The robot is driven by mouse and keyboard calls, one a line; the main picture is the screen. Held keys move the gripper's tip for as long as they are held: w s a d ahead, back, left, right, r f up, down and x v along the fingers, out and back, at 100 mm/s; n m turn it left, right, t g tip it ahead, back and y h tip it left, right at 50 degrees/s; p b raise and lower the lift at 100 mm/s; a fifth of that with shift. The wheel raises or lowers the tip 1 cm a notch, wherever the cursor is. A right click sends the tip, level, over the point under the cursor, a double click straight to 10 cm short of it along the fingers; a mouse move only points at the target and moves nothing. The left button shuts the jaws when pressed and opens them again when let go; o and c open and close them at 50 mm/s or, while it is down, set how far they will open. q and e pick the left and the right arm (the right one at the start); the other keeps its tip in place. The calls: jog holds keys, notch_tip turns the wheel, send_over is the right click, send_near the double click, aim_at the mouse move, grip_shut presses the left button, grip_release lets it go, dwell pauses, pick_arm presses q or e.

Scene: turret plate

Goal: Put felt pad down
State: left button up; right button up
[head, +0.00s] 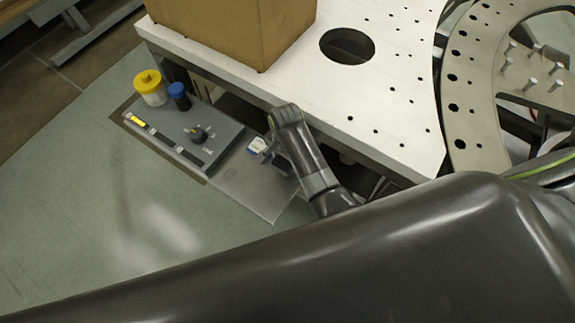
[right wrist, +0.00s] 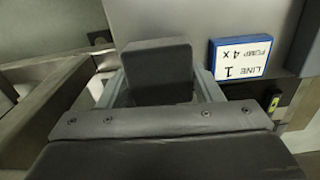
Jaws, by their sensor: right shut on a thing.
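The felt pad (right wrist: 157,70), a dark grey block with rounded corners, sits between the two fingers of my right gripper (right wrist: 159,86) in the right wrist view. The fingers are shut on it. In the head view my right gripper (head: 270,154) points down over the right end of the grey panel, beside the white table's edge. The pad cannot be made out there. I cannot tell whether its underside touches anything. My left gripper is not in view.
A cardboard box (head: 235,30) stands on the white table (head: 385,110).

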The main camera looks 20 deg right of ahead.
aim_at(287, 166)
notch_tip(287, 166, down, 4)
jog(key=shift+d+r, duration=0.1)
jog(key=shift+d, duration=0.05)
jog(key=shift+f, duration=0.4)
jog(key=shift+f, duration=0.2)
jog(key=o, duration=1.1)
notch_tip(287, 166, up, 12)
jog(key=shift+r, duration=0.25)
